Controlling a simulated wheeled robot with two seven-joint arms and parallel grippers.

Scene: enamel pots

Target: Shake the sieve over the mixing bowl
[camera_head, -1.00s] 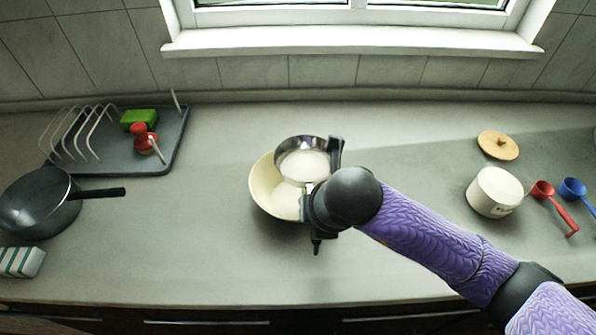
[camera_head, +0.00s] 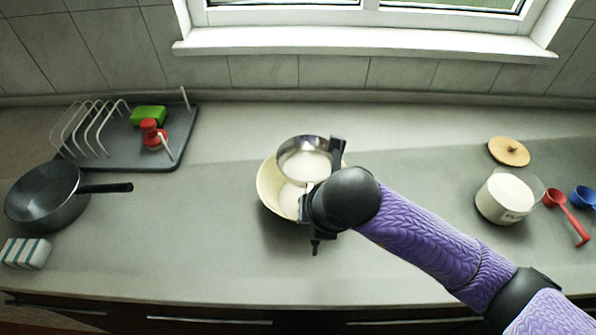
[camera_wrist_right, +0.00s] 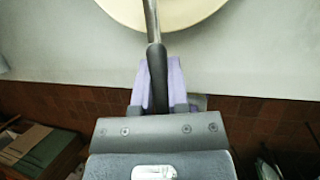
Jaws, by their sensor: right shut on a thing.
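The sieve (camera_head: 304,147) has a shiny metal rim and holds white powder. It is above the cream mixing bowl (camera_head: 268,192), over its upper right part, and hides part of it. A whiter patch shows inside the bowl below the sieve. My right gripper (camera_wrist_right: 157,82) is shut on the sieve's dark handle in the right wrist view; the bowl's rim (camera_wrist_right: 205,12) shows at the top there. In the head view my right wrist covers the handle and the bowl's right side. My left gripper is not in view.
A dark pan (camera_head: 45,200), a striped sponge (camera_head: 26,253) and a grey dish rack (camera_head: 112,150) with green and red items stand left. A white pot (camera_head: 503,200), wooden lid (camera_head: 509,151), red scoop (camera_head: 567,215) and blue scoop (camera_head: 584,197) are right. The counter around the bowl is clear.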

